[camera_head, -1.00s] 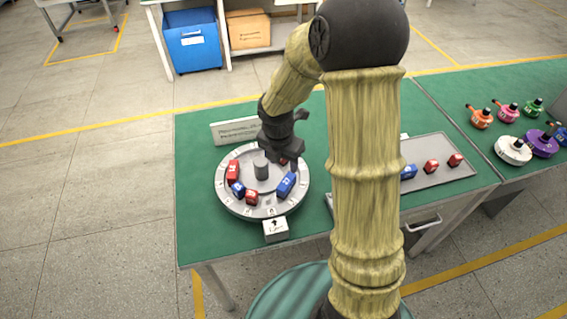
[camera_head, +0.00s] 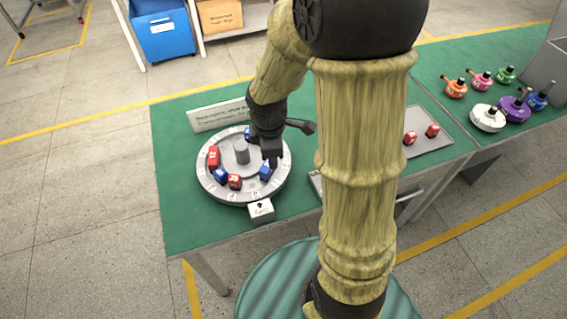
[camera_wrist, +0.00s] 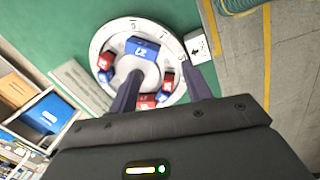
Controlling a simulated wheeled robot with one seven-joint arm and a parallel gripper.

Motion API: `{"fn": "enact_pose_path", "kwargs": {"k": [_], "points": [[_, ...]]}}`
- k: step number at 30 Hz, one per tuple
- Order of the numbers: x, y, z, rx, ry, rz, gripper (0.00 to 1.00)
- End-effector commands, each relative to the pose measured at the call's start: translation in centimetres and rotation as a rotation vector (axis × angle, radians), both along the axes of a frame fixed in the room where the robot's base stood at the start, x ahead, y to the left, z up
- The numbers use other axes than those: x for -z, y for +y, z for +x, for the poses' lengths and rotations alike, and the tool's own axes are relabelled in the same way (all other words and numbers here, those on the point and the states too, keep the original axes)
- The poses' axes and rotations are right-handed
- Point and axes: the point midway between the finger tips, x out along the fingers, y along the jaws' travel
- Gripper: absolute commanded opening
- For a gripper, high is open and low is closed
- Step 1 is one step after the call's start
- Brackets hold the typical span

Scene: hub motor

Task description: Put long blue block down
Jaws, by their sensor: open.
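The long blue block (camera_head: 265,172) lies on the right part of the round grey disc (camera_head: 230,195), partly covered by my gripper in the head view. In the wrist view, the long blue block (camera_wrist: 143,48) shows its white number just beyond the fingertips. My gripper (camera_head: 271,160) is low over the disc beside the block. In the wrist view, its two fingers (camera_wrist: 164,68) are wide apart with nothing clamped between them. I cannot tell whether a finger touches the block.
Other red blocks (camera_head: 213,157) and blue blocks (camera_head: 220,175) stand around the disc, with a grey post (camera_head: 241,152) at its centre. An arrow card (camera_head: 261,210) is in front, a sign (camera_head: 218,115) behind. A grey tray (camera_head: 425,120) holds red blocks at right.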

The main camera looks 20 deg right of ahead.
Motion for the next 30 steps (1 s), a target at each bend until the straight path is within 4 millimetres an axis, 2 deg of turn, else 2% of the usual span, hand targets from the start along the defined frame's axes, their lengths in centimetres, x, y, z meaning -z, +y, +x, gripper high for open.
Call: {"fn": "enact_pose_path", "kwargs": {"k": [9, 15, 19, 30], "points": [[-2.0, -0.4, -4.7, 0.806, -0.086, 0.175, 0.49], [-2.6, -0.5, -6.9, 1.205, -0.113, 0.277, 0.49], [-2.6, -0.5, -7.3, 1.291, -0.116, 0.299, 0.49], [-2.6, -0.5, -7.3, 1.293, -0.116, 0.299, 0.49]]}}
